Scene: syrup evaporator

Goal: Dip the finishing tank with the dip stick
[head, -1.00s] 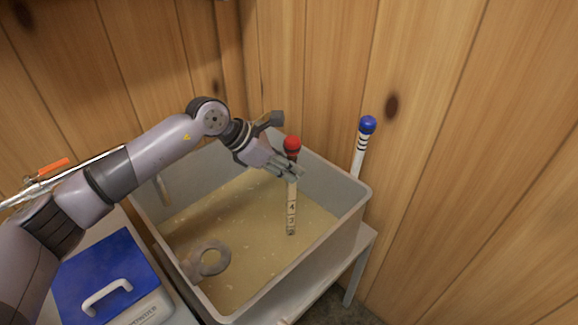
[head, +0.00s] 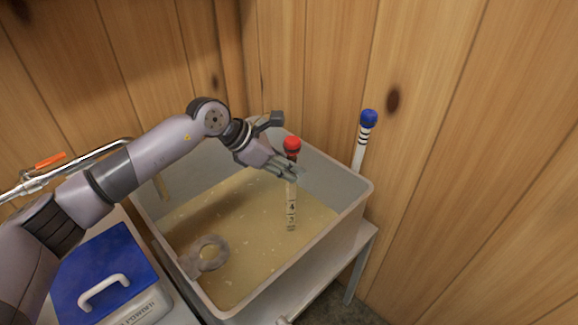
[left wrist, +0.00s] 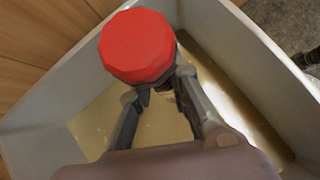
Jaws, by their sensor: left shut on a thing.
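The dip stick (head: 291,208) has a red knob and a pale shaft with numbers, 4 and 5 among them. It stands near upright in the finishing tank (head: 345,210), a grey rectangular tank holding cloudy yellowish liquid. The shaft meets the liquid surface just below the 5, so its lower end is hidden. My left gripper (head: 285,172) is shut on the stick just below the red knob. In the left wrist view the red knob (left wrist: 137,46) covers part of the fingers (left wrist: 162,105). My right gripper is not in view.
A second stick with a blue knob (head: 368,118) and dark bands stands behind the tank's right corner. A blue-lidded box (head: 105,275) stands at lower left. Wooden walls (head: 470,150) close in behind.

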